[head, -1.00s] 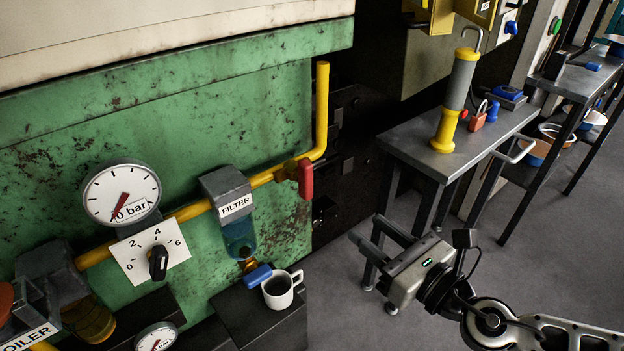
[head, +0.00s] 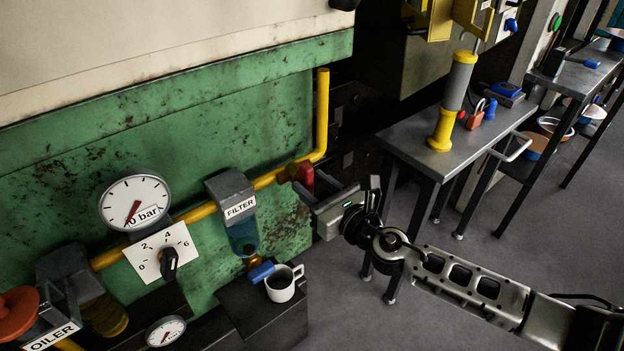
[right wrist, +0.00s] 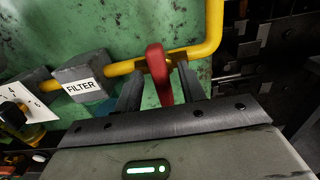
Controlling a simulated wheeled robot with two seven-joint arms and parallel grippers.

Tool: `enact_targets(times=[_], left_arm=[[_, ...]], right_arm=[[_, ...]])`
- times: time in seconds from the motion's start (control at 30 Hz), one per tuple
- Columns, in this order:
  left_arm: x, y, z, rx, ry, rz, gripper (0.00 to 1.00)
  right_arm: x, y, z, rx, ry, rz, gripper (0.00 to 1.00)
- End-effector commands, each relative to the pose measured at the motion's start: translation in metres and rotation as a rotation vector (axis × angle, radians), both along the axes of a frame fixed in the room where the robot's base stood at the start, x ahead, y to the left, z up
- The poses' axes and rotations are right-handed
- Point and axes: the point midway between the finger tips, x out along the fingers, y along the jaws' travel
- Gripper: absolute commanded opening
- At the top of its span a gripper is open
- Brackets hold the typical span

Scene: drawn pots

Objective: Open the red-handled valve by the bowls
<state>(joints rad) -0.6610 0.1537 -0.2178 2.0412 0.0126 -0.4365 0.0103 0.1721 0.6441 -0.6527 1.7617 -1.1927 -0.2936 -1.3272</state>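The valve's red handle (head: 305,175) hangs down from the yellow pipe (head: 322,110) on the green machine, right of the filter. In the right wrist view the handle (right wrist: 159,72) stands between the two fingers of my right gripper (right wrist: 160,84), with a narrow gap on each side. My right gripper (head: 308,190) is open and comes at the handle from the right in the head view; it hides part of it. My left gripper is not in view. Bowls (head: 556,127) stand far off at the right, by the benches, well apart from this valve.
A filter (head: 234,200), a gauge (head: 134,201) and a dial plate with a black knob (head: 169,262) are left of the valve. A white mug (head: 283,284) stands on a dark block below. A grey bench (head: 420,150) with a yellow-grey cylinder is to the right.

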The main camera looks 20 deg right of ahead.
Motion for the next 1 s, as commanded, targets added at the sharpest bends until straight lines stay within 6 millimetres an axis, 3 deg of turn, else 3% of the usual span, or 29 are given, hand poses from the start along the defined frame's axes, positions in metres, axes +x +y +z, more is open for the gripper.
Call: enact_targets(times=[0.37, 0.53, 1.0], left_arm=[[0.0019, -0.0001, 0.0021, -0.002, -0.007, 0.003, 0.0], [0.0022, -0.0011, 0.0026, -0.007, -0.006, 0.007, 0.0], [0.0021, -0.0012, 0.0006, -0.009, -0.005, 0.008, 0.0]], right_arm=[[0.0072, 0.0026, -0.0001, 0.001, 0.0, 0.0, 0.4], [0.007, 0.0026, -0.0001, 0.001, 0.0, 0.0, 0.0], [0.0068, 0.0023, -0.0009, 0.076, 0.029, 0.001, 0.0]])
